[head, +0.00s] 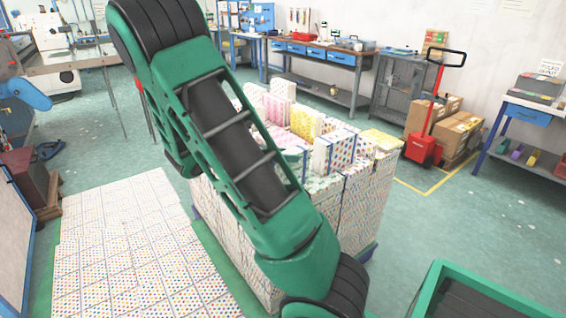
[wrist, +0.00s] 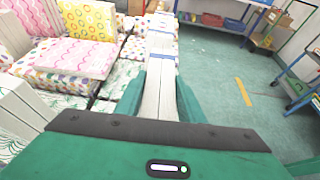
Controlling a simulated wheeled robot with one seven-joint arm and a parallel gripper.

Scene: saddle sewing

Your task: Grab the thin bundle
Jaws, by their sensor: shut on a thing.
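In the wrist view, my gripper (wrist: 160,100) has its two green fingers closed on a thin white bundle (wrist: 159,86). The bundle stands on edge between the fingers, its narrow pale side facing the camera. Its lower part is hidden by the gripper body, and I cannot tell whether it touches the stack below. In the head view, a large block of patterned bundles (head: 362,196) stands behind my arm, with a few loose bundles (head: 306,122) on top. My gripper is not visible in the head view.
In the head view, a red pallet jack (head: 424,145), cartons (head: 458,135) and a workbench (head: 318,55) stand behind. Open green floor (head: 480,215) lies right.

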